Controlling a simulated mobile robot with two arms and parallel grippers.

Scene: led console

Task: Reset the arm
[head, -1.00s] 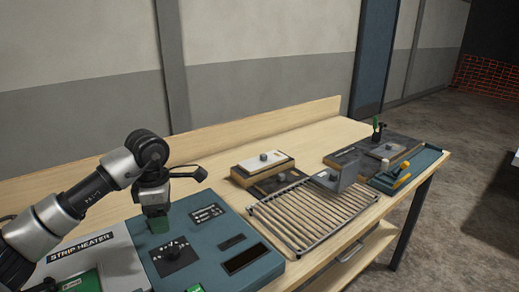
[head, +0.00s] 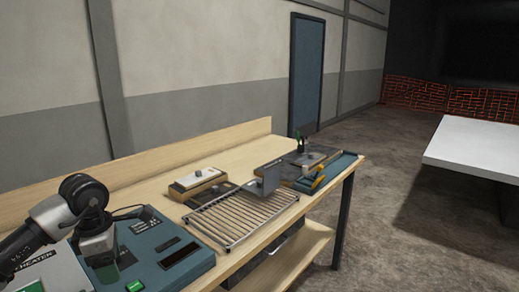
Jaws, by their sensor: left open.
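My left arm comes in from the lower left, and its gripper (head: 105,270) hangs down over the left part of the teal console (head: 168,243). Its jaws are open, and I see nothing held in them. The arm covers part of the console and of the strip heater (head: 58,272) beside it. The console has dark panels and a green button (head: 135,286) near its front edge. My right gripper is out of view.
A wire rack (head: 240,215) lies on the wooden bench (head: 235,150), with a grey box (head: 265,181) at its far end. A wood-framed block (head: 198,180) and a teal tray (head: 335,172) are farther back. A white table (head: 480,150) stands at right, with open floor between.

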